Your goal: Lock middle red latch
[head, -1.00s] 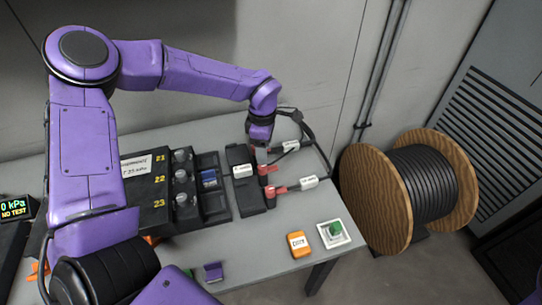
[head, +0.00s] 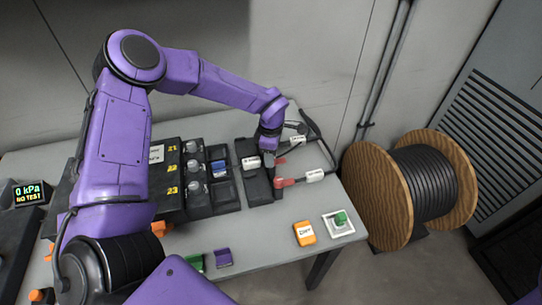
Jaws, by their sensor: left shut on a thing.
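A black splice block (head: 257,185) sits on the grey table with red latches along its right side. The front red latch (head: 285,183) is in plain view, with a white-labelled cable end beside it. The middle red latch (head: 281,161) shows only in part, just right of my fingers. The back latch is hidden behind my gripper. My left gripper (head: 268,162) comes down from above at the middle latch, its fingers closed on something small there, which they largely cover. My right gripper is out of view.
A black unit with knobs (head: 194,178) stands left of the block. Black cables (head: 322,140) loop behind the latches. An orange tag (head: 304,233) and a green button (head: 341,218) lie at the front right. A cable reel (head: 405,185) stands beside the table.

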